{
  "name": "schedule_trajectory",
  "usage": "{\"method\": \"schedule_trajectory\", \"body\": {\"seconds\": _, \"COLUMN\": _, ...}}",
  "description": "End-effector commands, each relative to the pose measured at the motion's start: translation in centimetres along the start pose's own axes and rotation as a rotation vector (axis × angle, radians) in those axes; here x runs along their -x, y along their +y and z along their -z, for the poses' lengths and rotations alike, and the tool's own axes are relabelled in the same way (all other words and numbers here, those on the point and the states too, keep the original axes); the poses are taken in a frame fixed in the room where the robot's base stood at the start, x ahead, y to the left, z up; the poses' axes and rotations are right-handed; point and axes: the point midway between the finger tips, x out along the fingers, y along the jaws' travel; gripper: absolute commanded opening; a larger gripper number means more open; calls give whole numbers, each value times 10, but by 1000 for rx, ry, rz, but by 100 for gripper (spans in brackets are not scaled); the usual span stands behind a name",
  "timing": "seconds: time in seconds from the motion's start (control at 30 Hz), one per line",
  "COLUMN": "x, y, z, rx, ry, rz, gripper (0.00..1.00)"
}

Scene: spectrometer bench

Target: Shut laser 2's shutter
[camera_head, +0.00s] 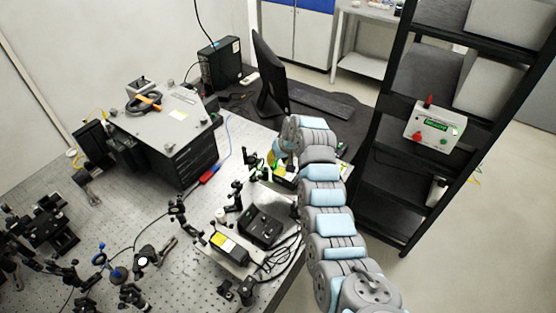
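Two small black-and-yellow laser-like boxes show on the optical bench (165,232). One box (226,246) is at the front, on a pale plate beside a black unit. The other box (284,173) is farther back, close to my arm's end and partly hidden by it. I cannot read which is laser 2, and no shutter can be made out. My arm reaches from the lower right up to the back box. My gripper (273,160) is small and largely hidden there, low beside that box; I cannot tell its opening or whether it touches anything.
Optic mounts (182,212) stand left of the boxes, with loose cables nearby. A large grey-topped instrument (170,125), a monitor (268,80) and a computer (220,63) stand behind. A black shelf rack (385,190) rises right of my arm, holding a white controller (432,130).

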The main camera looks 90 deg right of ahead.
Motion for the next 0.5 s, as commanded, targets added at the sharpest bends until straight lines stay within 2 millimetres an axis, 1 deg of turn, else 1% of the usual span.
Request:
{"method": "schedule_trajectory", "body": {"seconds": 0.03, "x": 0, "y": 0, "z": 0, "rx": 0, "ry": 0, "rz": 0, "gripper": 19}}
{"method": "schedule_trajectory", "body": {"seconds": 0.1, "x": 0, "y": 0, "z": 0, "rx": 0, "ry": 0, "rz": 0, "gripper": 0}}
{"method": "schedule_trajectory", "body": {"seconds": 0.5, "x": 0, "y": 0, "z": 0, "rx": 3, "ry": 6, "rz": -6, "gripper": 0}}
